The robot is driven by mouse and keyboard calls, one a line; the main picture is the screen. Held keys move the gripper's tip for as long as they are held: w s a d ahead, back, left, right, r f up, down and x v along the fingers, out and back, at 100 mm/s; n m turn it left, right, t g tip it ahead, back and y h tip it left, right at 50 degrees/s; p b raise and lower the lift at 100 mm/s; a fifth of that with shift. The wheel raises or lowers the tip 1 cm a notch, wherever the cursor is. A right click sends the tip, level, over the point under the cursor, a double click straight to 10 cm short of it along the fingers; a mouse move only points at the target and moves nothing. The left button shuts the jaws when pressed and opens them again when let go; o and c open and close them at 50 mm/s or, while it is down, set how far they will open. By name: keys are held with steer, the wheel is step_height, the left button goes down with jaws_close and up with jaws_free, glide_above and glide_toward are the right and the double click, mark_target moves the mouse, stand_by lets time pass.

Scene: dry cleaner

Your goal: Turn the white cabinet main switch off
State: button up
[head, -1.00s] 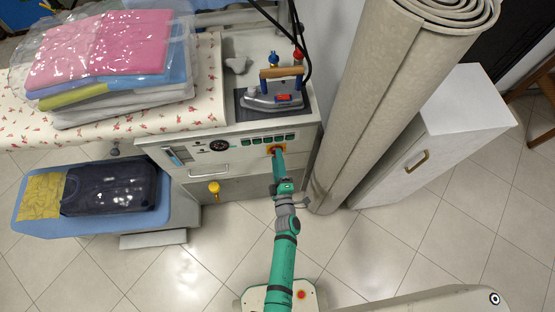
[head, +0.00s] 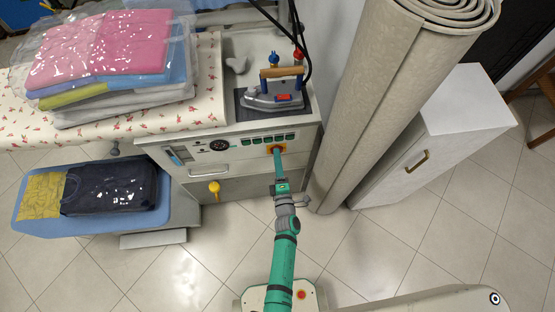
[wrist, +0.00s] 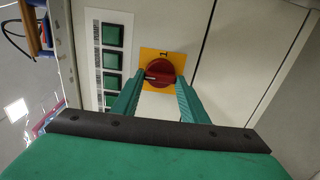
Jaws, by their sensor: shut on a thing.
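The main switch is a red rotary knob (wrist: 159,71) on a yellow plate, set in the front panel of the white cabinet (head: 236,171). A pale mark shows on the knob's left side in the wrist view, and a "1" is printed on the plate above it. My gripper (wrist: 160,78) is shut on the knob, one green finger on each side. In the head view my gripper (head: 277,153) reaches the yellow plate (head: 275,147) and hides most of the knob.
A row of green buttons (wrist: 112,59) lies beside the switch. An iron (head: 273,97) stands on the cabinet top. A rolled carpet (head: 385,100) leans close on the right, and a yellow knob (head: 214,187) sticks out lower left. The floor in front is clear.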

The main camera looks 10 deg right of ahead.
steer(key=o, duration=1.1)
steer(key=s, duration=1.1)
steer(key=shift+d, duration=0.1)
steer(key=s+a+r+m+g, duration=0.1)
steer(key=s+a+r+m, duration=0.1)
steer(key=s+r+m, duration=0.4)
steer(key=s+a+r+m, duration=0.2)
steer(key=s+r+m, duration=0.4)
steer(key=s+r, duration=0.3)
steer(key=s+a+r+m+g, duration=0.1)
steer(key=s+a+r+m, duration=0.1)
steer(key=s+r+m, duration=0.4)
steer(key=shift+s+a+r+g, duration=0.3)
steer(key=shift+s+a+r, duration=0.05)
steer(key=shift+s+r, duration=0.4)
